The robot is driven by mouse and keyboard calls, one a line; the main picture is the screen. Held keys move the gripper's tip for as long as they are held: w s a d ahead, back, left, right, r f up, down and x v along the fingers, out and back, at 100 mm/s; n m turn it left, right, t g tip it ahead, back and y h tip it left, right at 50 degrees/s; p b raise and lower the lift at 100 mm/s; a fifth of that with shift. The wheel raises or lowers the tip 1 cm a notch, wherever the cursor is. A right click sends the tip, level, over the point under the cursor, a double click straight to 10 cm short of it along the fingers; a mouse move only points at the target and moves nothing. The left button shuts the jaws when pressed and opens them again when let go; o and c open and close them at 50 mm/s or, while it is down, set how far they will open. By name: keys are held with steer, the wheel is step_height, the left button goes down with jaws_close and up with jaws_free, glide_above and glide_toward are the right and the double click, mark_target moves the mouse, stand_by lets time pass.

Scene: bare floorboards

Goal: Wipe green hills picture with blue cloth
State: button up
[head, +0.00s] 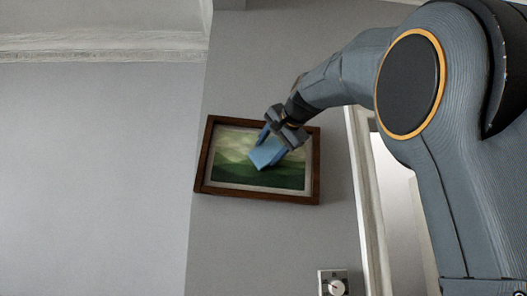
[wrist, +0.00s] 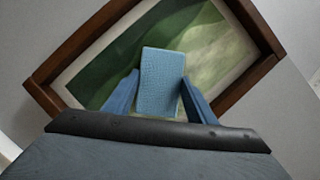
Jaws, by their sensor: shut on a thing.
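The green hills picture (head: 232,175) hangs on the grey wall in a dark brown wooden frame, slightly tilted in the head view. It also shows in the wrist view (wrist: 112,62), where it fills much of the view behind my gripper. My gripper (head: 271,145) is in front of the picture's middle, shut on the blue cloth (head: 265,154). In the wrist view the cloth (wrist: 161,80) stands out between the two blue fingers (wrist: 160,100), flat and roughly rectangular. The cloth overlaps the painted hills; I cannot tell whether it touches the surface.
A small wall plate with a round dial (head: 334,284) is below and right of the picture. A white door frame (head: 368,200) stands to the right, beyond my arm. The wall left of the picture is bare, with white moulding (head: 100,47) above.

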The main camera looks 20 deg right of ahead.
steer(key=d, duration=0.2)
steer(key=s+d, duration=0.1)
steer(key=shift+d+f+b, duration=0.2)
steer(key=shift+f+b, duration=0.05)
steer(key=shift+b, duration=0.05)
stand_by(0.3)
steer(key=s+a+b, duration=0.2)
steer(key=s, duration=0.3)
steer(key=shift+s, duration=0.35)
steer(key=shift+s, duration=0.1)
steer(key=s, duration=0.1)
steer(key=s+b, duration=0.1)
steer(key=shift+s+a, duration=0.3)
steer(key=shift+a, duration=0.1)
stand_by(0.5)
